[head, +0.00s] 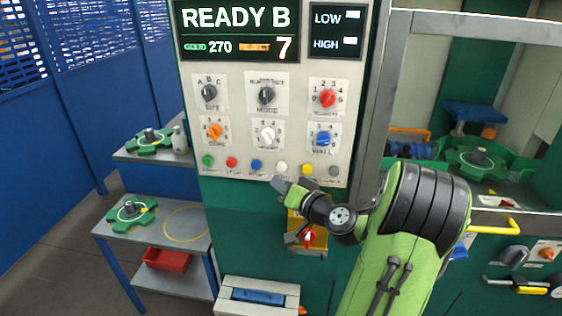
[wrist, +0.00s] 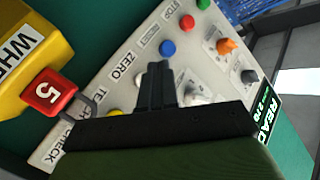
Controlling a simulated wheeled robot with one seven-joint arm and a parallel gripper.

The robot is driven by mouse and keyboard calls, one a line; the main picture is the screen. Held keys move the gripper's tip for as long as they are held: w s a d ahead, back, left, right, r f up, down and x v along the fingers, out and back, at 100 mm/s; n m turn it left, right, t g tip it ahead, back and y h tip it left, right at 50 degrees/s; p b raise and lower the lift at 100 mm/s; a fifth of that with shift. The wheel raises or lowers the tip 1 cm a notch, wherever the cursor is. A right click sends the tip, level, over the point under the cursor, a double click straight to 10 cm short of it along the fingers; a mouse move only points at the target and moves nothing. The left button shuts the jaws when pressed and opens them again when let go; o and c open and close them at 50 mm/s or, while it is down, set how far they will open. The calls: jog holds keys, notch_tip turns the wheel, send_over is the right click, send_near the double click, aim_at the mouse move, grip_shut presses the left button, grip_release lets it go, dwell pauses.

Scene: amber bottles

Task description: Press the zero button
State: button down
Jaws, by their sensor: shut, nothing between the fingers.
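The control panel (head: 235,140) carries a row of coloured buttons along its lower edge. The white button (head: 281,168) sits between the blue and yellow ones. In the wrist view the ZERO label (wrist: 121,69) is readable, and the white button (wrist: 140,80) beside it is partly hidden by my fingers. My gripper (head: 278,183) is shut and empty, with its tip just below the white button in the head view. In the wrist view the closed fingertips (wrist: 158,66) lie over the panel close to that button. I cannot tell whether they touch it.
The blue button (head: 256,165) and yellow button (head: 306,170) are close neighbours. Rotary knobs, including a white one (head: 267,134), stick out above the row. A yellow box with a red padlock (wrist: 48,92) hangs below the panel. The display (head: 238,30) reads READY B.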

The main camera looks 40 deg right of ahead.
aim_at(283, 175)
jog(key=shift+w+d, duration=0.8)
jog(key=shift+d, duration=0.25)
jog(key=shift+w+d, duration=0.1)
dwell(1.2)
jog(key=shift+w+d, duration=0.2)
jog(key=shift+w+d, duration=0.2)
jog(key=shift+d, duration=0.2)
dwell(0.6)
jog(key=shift+a, duration=0.1)
jog(key=shift+s+a+b, duration=0.5)
jog(key=shift+a+b, duration=0.1)
jog(key=shift+b, duration=0.05)
